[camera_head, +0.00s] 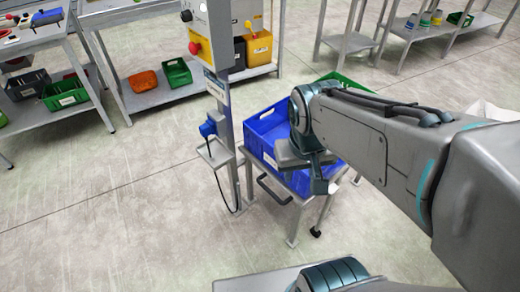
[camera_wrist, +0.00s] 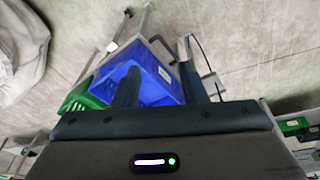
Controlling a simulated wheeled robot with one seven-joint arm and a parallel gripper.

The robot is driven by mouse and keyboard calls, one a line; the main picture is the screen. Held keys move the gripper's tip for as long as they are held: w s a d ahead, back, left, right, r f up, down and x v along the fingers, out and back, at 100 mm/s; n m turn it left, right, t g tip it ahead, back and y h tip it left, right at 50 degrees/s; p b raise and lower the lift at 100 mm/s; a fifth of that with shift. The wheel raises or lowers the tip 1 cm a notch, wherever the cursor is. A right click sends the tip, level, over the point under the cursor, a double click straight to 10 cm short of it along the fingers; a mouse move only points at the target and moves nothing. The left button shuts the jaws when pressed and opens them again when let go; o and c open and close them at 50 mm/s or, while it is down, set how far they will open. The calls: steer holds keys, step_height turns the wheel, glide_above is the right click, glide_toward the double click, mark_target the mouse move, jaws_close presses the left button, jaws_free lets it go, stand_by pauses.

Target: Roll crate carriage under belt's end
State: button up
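The crate carriage (camera_head: 299,212) is a low metal frame on castors with a black handle (camera_head: 272,188) at its near left side. A blue crate (camera_head: 264,133) stands on it, and a green crate (camera_head: 345,79) shows behind. The wrist view shows the blue crate (camera_wrist: 150,68) and green crate (camera_wrist: 80,99) beyond my fingers. My gripper (camera_head: 306,170) is over the carriage's near side, right of the handle. In the wrist view my gripper (camera_wrist: 160,68) has its two fingers apart, with nothing clearly held between them. I cannot make out the belt's end in either view.
A grey post (camera_head: 228,125) with a control box and small shelf (camera_head: 216,153) stands close left of the carriage. Tables with bins (camera_head: 64,95) line the back left, and benches (camera_head: 347,42) the back right. The floor at left is clear.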

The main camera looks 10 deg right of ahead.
steer(key=w+d+f+g+h+b, duration=0.1)
steer(key=w+f+g+h+b, duration=0.25)
steer(key=f+b, duration=0.75)
steer(key=n+t+h+b, duration=0.8)
steer(key=t+b, duration=0.4)
steer(key=b, duration=0.2)
glide_toward(268, 189)
steer(key=shift+g, duration=0.35)
steer(key=b+x, duration=0.1)
steer(key=x, duration=0.5)
steer(key=b+x, duration=0.1)
steer(key=x, duration=0.3)
steer(key=shift+w+f+b, duration=0.1)
steer(key=shift+f+b, duration=0.2)
jaws_close()
